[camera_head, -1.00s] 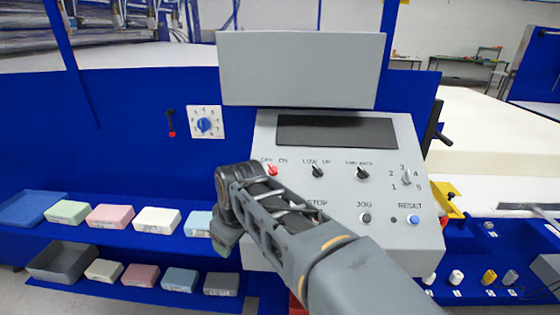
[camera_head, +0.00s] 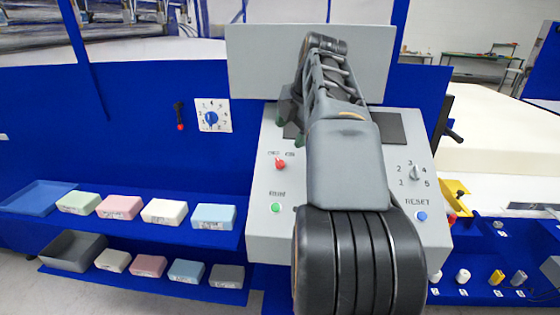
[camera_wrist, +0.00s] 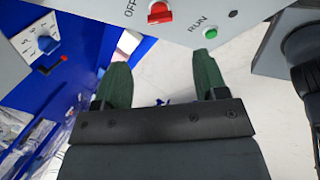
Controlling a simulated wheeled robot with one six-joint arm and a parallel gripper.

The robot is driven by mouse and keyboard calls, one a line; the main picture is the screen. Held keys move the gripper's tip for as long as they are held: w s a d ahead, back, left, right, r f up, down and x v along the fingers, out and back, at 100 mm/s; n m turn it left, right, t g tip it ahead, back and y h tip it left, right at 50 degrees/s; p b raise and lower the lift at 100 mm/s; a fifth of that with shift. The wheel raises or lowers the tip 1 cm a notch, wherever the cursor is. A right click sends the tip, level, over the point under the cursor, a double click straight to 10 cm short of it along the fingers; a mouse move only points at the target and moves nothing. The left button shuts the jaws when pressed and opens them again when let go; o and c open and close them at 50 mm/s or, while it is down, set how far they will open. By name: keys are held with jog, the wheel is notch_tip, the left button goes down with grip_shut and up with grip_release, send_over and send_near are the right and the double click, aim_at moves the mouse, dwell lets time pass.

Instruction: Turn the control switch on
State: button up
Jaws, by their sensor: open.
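The red OFF/ON control switch (camera_head: 281,165) is on the left part of the grey control panel (camera_head: 262,215). It also shows at the top middle of the wrist view (camera_wrist: 159,13), beside the printed word OFF. My gripper (camera_head: 291,125) is up and to the right of the switch in the head view, near the panel's upper edge, partly hidden by my arm. In the wrist view my gripper (camera_wrist: 163,72) has its two green fingers apart with nothing between them. The switch lies beyond the fingertips, apart from them.
A green RUN button (camera_head: 275,208) is below the switch. A blue RESET button (camera_head: 421,216) and a numbered dial (camera_head: 416,172) are on the right. My arm covers the panel's middle. Foam blocks (camera_head: 165,211) stand on shelves at left.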

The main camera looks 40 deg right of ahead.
aim_at(280, 161)
jog(key=x, duration=1.1)
jog(key=shift+b, duration=0.35)
jog(key=shift+a, duration=0.15)
jog(key=c, duration=0.9)
